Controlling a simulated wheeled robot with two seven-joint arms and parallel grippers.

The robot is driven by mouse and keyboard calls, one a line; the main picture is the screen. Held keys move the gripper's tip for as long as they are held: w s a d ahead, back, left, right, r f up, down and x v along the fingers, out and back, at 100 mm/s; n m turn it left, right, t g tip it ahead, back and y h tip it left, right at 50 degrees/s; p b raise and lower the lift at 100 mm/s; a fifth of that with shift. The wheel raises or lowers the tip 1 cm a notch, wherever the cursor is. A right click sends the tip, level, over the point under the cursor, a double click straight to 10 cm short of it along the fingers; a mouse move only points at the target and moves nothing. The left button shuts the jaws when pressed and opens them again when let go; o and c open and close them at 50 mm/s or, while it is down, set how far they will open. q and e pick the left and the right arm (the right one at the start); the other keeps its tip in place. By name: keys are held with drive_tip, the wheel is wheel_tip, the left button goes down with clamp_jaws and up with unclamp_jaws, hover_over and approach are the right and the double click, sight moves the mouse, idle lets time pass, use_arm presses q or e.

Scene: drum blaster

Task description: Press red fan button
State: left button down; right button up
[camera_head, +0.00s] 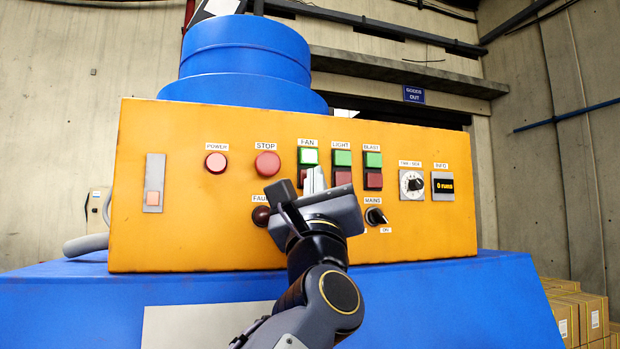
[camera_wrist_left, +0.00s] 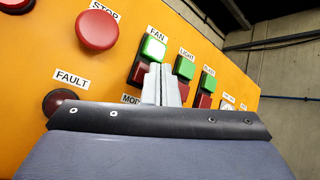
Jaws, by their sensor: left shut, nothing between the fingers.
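The red fan button (camera_head: 302,177) sits directly below the green fan button (camera_head: 308,156) under the FAN label on the orange panel (camera_head: 240,225). My left gripper (camera_head: 314,178) is shut and empty, its fingertips in front of the red fan button and covering its right part. In the left wrist view, the red fan button (camera_wrist_left: 138,73) shows just left of the shut fingertips (camera_wrist_left: 161,70). I cannot tell whether the fingers touch it. The green fan button looks bright. My right gripper is not in view.
The red STOP button (camera_head: 267,164) is left of the fan pair. The light buttons (camera_head: 342,158) and blast buttons (camera_head: 373,160) are close on the right. The fault lamp (camera_head: 261,215) and mains knob (camera_head: 376,216) are lower. The info display (camera_head: 443,185) reads 0 runs.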

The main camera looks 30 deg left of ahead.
use_arm(q)
drive_tip(key=shift+w+a, duration=0.15)
drive_tip(key=shift+w+a, duration=0.3)
drive_tip(key=shift+a, duration=0.05)
idle(0.9)
drive_tip(key=shift+s+d, duration=0.45)
drive_tip(key=shift+d, duration=0.05)
drive_tip(key=shift+s+d, duration=0.15)
drive_tip(key=shift+s+d+b, duration=0.3)
drive_tip(key=shift+s+d, duration=1.3)
drive_tip(key=shift+d, duration=0.3)
